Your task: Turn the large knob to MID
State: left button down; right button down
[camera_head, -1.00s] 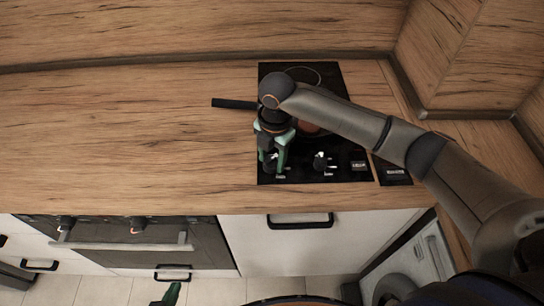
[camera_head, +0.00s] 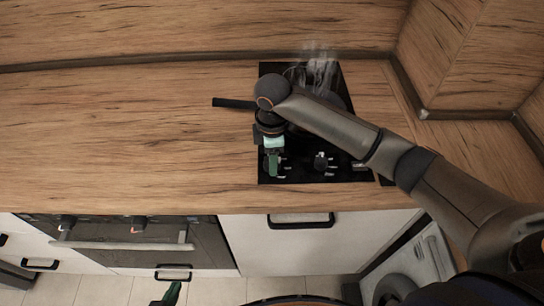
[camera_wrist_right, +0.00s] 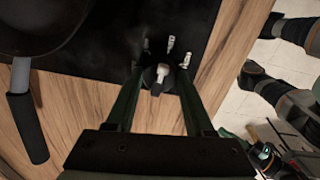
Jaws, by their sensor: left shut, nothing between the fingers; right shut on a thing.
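A black cooktop (camera_head: 345,177) is set in the oak worktop, with control knobs along its front edge. My right gripper (camera_head: 273,168) points down and is shut on the left cooktop knob. In the right wrist view this knob (camera_wrist_right: 160,77) shows between the green fingertips, with a pale pointer and light marks around it. I cannot read the marks. A second knob (camera_head: 321,162) stands to the right, clear of the gripper. My left gripper (camera_head: 172,294) is shut and empty, low in front of the cabinets.
A pan with a black handle (camera_head: 233,103) sits on the cooktop, mostly hidden by my right arm; it also shows in the wrist view (camera_wrist_right: 22,100). Steam (camera_head: 318,68) rises at the back. The worktop (camera_head: 130,130) to the left is clear. An oven (camera_head: 125,240) is below.

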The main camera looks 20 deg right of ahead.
jog(key=shift+w+r+m, duration=0.1)
jog(key=shift+m, duration=0.3)
jog(key=shift+c, duration=1.4)
grip_release()
notch_tip(320, 180, up, 12)
jog(key=shift+s+r, duration=0.2)
jog(key=shift+s, duration=0.25)
jog(key=shift+a, duration=0.1)
